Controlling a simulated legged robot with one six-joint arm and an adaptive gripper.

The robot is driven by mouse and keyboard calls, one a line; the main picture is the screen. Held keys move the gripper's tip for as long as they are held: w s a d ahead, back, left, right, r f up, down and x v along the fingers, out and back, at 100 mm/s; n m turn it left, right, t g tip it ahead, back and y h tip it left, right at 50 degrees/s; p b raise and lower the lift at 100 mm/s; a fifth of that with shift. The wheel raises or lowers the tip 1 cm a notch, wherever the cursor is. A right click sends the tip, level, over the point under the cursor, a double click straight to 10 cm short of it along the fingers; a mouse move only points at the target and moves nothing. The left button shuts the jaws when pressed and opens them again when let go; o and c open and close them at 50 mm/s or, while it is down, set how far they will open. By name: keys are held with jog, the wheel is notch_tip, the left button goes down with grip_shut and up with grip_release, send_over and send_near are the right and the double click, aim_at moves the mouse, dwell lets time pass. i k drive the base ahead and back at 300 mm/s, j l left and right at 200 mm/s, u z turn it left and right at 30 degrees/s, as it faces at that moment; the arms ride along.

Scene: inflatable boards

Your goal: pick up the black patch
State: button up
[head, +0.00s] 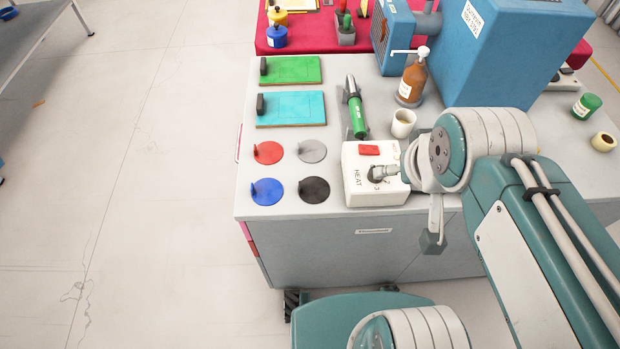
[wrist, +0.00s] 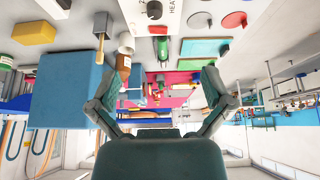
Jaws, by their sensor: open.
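The black patch (head: 314,190) is a flat round disc with a small upright tab. It lies on the grey bench top near its front edge, right of the blue patch (head: 267,191) and below the grey patch (head: 312,151). The red patch (head: 267,153) lies up and left of it. My gripper (wrist: 160,80) shows in the wrist view with its two fingers spread wide and nothing between them. In the head view my arm is right of the patches, and its fingers cannot be made out clearly. I cannot make out the black patch in the wrist view.
A white heat box (head: 360,190) stands right of the black patch. A green-handled tool (head: 357,118), a white cup (head: 403,124), a brown pump bottle (head: 412,80) and a large blue machine (head: 510,55) stand behind. Green (head: 290,69) and cyan (head: 291,109) boards lie behind the patches.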

aim_at(312, 189)
jog(key=j+z, duration=0.1)
jog(key=j, duration=0.25)
jog(key=k+j+z, duration=0.1)
jog(key=j, duration=0.2)
jog(key=j+z, duration=0.4)
jog(key=j, duration=0.35)
